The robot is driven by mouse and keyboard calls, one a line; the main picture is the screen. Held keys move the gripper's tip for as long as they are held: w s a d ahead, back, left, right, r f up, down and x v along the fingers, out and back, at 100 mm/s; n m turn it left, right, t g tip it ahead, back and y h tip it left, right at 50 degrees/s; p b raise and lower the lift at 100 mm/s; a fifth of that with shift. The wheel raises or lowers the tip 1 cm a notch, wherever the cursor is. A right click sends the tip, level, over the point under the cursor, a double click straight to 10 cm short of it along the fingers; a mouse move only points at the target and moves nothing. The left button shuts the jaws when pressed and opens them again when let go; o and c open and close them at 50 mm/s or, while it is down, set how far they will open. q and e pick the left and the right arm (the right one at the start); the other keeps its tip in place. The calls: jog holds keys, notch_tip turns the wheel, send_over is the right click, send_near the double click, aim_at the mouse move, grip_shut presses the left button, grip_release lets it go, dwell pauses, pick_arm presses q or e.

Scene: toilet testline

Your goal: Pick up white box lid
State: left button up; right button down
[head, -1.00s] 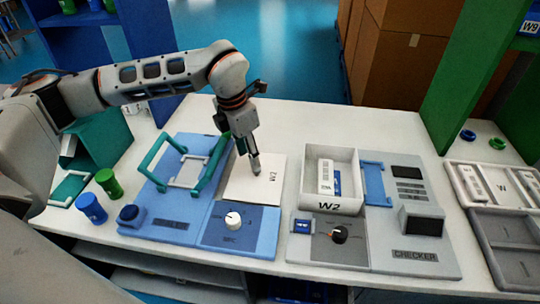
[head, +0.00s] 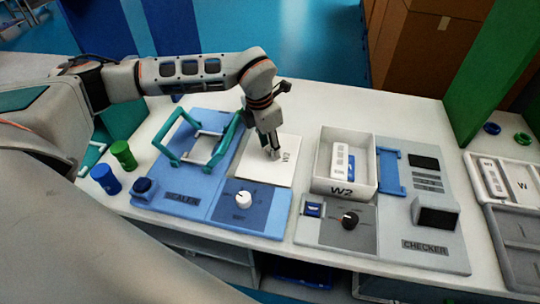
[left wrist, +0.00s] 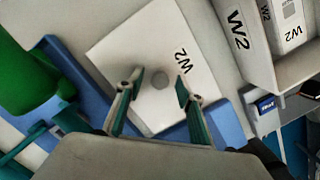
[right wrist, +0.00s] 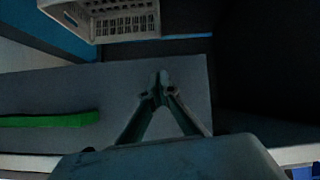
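The white box lid (head: 281,168), marked W2, lies flat on the blue sealer machine (head: 185,190). In the left wrist view the lid (left wrist: 130,50) has a round grey knob in its middle. My left gripper (head: 274,156) is over the lid, pointing down. In the left wrist view the left gripper (left wrist: 160,88) is open, with a finger on each side of the knob; contact cannot be told. The open white W2 box (head: 328,180) stands on the checker with a packet inside. My right gripper (right wrist: 162,80) is away from the lid, its fingertips together and nothing seen between them.
The checker (head: 425,244) stands right of the sealer. A teal frame handle (head: 170,150) rises left of the lid. Blue (head: 105,178) and green (head: 123,155) cylinders stand at the left. A sorting tray (head: 520,235) is at far right. A crate (right wrist: 115,18) shows in the right wrist view.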

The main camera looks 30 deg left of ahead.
pick_arm(q)
jog(key=shift+r, duration=0.1)
grip_shut()
